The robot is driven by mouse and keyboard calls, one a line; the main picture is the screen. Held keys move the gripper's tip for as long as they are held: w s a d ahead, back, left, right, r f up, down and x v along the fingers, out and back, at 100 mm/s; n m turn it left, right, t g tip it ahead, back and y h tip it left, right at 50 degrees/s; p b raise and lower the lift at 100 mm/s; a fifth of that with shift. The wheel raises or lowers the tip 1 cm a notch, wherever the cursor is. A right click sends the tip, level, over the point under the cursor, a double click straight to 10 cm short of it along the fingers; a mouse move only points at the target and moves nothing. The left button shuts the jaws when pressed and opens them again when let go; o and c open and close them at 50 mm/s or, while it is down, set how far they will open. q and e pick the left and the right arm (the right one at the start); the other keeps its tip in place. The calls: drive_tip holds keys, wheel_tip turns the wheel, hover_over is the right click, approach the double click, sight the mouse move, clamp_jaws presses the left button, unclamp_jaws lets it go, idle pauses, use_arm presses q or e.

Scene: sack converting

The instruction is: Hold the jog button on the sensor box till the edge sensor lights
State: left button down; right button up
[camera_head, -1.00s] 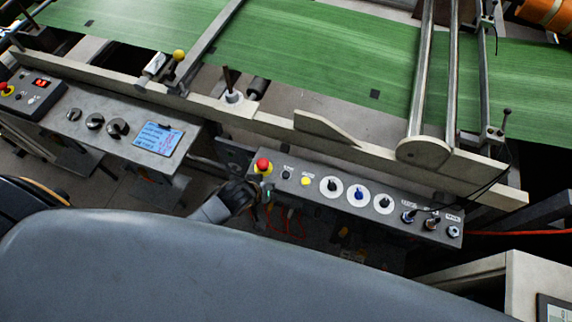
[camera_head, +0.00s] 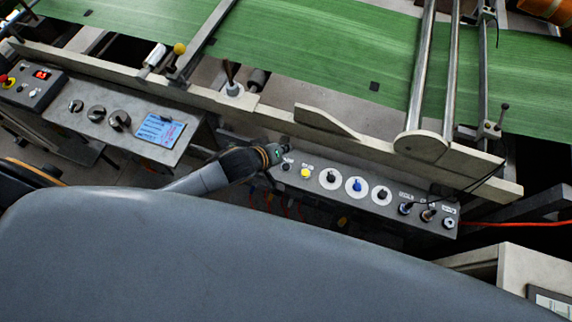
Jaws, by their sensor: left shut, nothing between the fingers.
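The grey sensor box (camera_head: 320,198) is a long panel below the machine rail. From left it carries a small black button (camera_head: 287,167), a yellow button (camera_head: 306,173), dark and blue knobs on white discs (camera_head: 357,186), and several fittings at the right end. The labels are too small to read, so I cannot tell which is the jog button. My left gripper (camera_head: 280,151) is shut and empty over the box's left end, beside the small black button. It hides the red button there; contact cannot be told. I cannot make out a lit edge sensor. My right gripper is out of view.
A pale rail (camera_head: 290,122) runs behind the box, with a green web (camera_head: 300,50) beyond. Left stands another panel with a blue screen (camera_head: 160,130) and dark knobs. A red cable (camera_head: 515,222) leaves at right. A pale cabinet (camera_head: 530,268) stands lower right.

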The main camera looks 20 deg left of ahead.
use_arm(q)
drive_tip(key=b, duration=0.7)
hover_over(284, 168)
wheel_tip(284, 168, down, 7)
drive_tip(key=shift+r, duration=0.1)
drive_tip(key=shift+f+b, duration=0.5)
drive_tip(key=shift+f, duration=0.35)
drive_tip(key=shift+f, duration=0.1)
drive_tip(key=shift+f, duration=0.3)
